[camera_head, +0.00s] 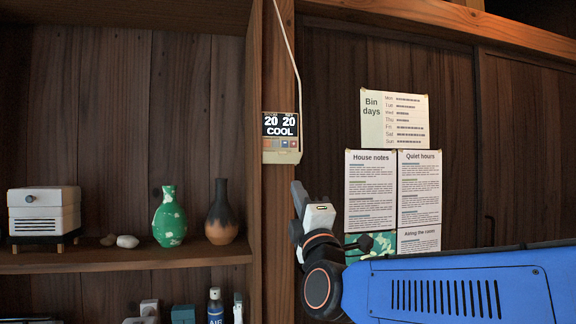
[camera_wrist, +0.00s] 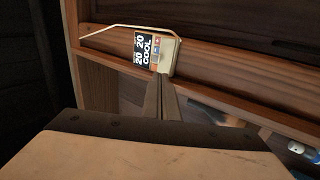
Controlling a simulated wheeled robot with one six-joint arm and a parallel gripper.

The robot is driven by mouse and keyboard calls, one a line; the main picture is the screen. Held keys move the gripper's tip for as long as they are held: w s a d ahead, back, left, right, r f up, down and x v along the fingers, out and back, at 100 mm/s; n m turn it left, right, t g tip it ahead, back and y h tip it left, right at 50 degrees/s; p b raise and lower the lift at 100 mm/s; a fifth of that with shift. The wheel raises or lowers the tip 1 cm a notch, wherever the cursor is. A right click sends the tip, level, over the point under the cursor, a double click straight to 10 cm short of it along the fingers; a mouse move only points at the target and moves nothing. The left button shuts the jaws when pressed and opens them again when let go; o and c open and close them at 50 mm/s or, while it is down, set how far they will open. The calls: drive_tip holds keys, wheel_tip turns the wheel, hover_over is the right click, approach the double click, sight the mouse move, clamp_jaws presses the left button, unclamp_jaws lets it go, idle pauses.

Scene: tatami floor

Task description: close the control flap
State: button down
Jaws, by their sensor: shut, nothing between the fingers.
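The wall control panel (camera_head: 281,125) is a small beige unit on a wooden post, with a dark display reading "20 20 COOL". A row of small coloured buttons shows below the display. The control flap (camera_head: 281,157) is at its lower end and appears open, leaving the buttons uncovered. In the wrist view the panel (camera_wrist: 147,48) lies turned sideways, with the pale flap (camera_wrist: 167,56) at its right end. My gripper (camera_head: 298,187) is below and slightly right of the panel. In the wrist view its fingers (camera_wrist: 162,82) are shut and empty, close to the flap; contact cannot be told.
A cord runs up from the panel. Paper notices (camera_head: 395,120) hang on the wall to the right. A shelf (camera_head: 130,262) at left holds a green vase (camera_head: 169,217), a dark vase (camera_head: 222,213) and a white box (camera_head: 44,213). Space before the post is otherwise clear.

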sight(286, 155)
drive_tip(key=x, duration=1.4)
drive_tip(key=shift+s+r, duration=0.1)
drive_tip(key=shift+r+g, duration=0.45)
drive_tip(key=shift+g, duration=0.15)
idle(0.3)
drive_tip(key=shift+r+g+h, duration=0.3)
drive_tip(key=shift+g, duration=0.3)
drive_tip(key=shift+w, duration=0.2)
drive_tip(key=shift+r, duration=0.15)
drive_tip(key=shift+w+a+r, duration=0.15)
drive_tip(key=shift+w+r, duration=0.2)
drive_tip(key=shift+r, duration=0.45)
